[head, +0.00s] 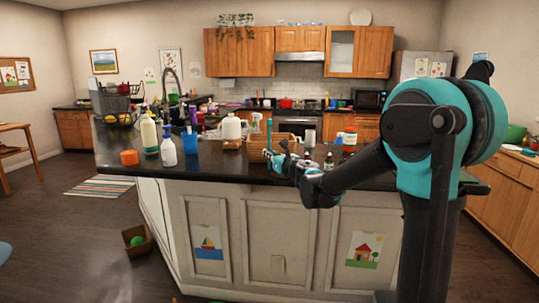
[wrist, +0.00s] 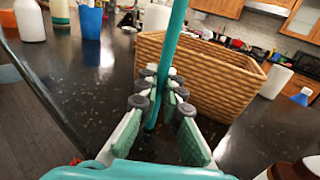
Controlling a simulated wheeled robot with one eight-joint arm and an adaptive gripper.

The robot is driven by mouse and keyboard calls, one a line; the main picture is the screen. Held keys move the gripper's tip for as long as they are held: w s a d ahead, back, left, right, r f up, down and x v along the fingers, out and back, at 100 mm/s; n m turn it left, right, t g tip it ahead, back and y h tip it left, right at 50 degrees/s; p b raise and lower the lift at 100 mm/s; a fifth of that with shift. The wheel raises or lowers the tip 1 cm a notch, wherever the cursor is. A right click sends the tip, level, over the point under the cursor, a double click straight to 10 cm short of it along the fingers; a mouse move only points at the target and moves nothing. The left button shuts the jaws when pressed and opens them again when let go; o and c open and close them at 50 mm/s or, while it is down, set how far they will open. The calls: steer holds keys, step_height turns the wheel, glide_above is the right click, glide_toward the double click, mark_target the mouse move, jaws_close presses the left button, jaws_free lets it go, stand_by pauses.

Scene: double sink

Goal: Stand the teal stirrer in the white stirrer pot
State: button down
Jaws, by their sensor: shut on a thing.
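The teal stirrer (wrist: 173,32) stands nearly upright, slightly tilted, between the fingers of my gripper (wrist: 160,97) in the wrist view. The fingers are shut on it. In the head view the stirrer (head: 269,132) rises above my gripper (head: 277,157), in front of the wicker basket. A plain white cup-like pot (wrist: 276,81), which looks like the stirrer pot, stands right of the basket in the wrist view. It also shows small in the head view (head: 310,138). My gripper is apart from it, to its left and nearer. The pot's inside is hidden.
The wicker basket (wrist: 215,75) stands close behind the stirrer. Jars and small bottles stand to the right. Bare counter lies around my fingers.

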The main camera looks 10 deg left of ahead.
steer(key=shift+f, duration=0.1)
steer(key=c, duration=1.7)
jaws_free()
steer(key=shift+s, duration=0.1)
steer(key=v, duration=1.2)
